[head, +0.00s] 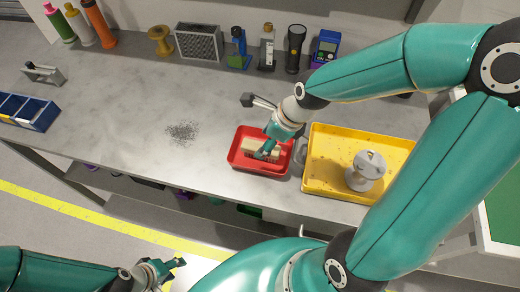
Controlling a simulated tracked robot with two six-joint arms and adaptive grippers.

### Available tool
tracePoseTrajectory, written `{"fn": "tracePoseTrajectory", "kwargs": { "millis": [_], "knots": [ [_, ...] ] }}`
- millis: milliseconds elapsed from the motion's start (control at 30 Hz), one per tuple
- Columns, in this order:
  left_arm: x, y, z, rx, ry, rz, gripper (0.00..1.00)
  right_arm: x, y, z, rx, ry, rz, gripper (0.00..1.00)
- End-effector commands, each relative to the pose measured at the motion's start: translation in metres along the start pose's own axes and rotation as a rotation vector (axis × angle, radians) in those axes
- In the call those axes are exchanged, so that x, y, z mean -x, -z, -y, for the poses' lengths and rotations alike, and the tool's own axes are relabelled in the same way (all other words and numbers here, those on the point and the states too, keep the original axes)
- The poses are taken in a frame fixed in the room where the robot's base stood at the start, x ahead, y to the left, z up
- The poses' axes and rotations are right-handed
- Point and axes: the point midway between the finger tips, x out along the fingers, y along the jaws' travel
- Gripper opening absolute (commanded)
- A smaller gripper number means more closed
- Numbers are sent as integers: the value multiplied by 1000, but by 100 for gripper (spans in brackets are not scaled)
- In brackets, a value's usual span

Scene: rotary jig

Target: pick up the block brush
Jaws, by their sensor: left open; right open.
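The block brush (249,145) looks like a pale beige block lying in the red tray (236,163). My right gripper (265,152) is open and reaches down into the tray at the brush, covering part of it. I cannot tell whether its fingers touch the brush. My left gripper (176,268) is open and empty, low in the view, in front of the bench and away from the tray.
A yellow tray (313,182) holding a grey spool-shaped part (366,170) stands right of the red tray. Dark filings (182,132) lie on the grey bench (120,130). Blue bins (28,112) sit at left.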

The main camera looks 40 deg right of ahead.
Motion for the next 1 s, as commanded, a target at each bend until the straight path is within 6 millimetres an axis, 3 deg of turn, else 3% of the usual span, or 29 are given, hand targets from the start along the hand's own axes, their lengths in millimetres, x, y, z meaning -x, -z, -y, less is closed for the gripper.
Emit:
{"fn": "tracePoseTrajectory", "kwargs": {
  "millis": [300, 1000],
  "knots": [
    [1, 0, 0, 0, 0, 0, 46, -40, 4, 1, 0, -3, -2, 65],
    [-2, 0, 1, 0, 0, 0, 46, -46, 5, 1, 0, -2, -1, 65]
  ]
}}
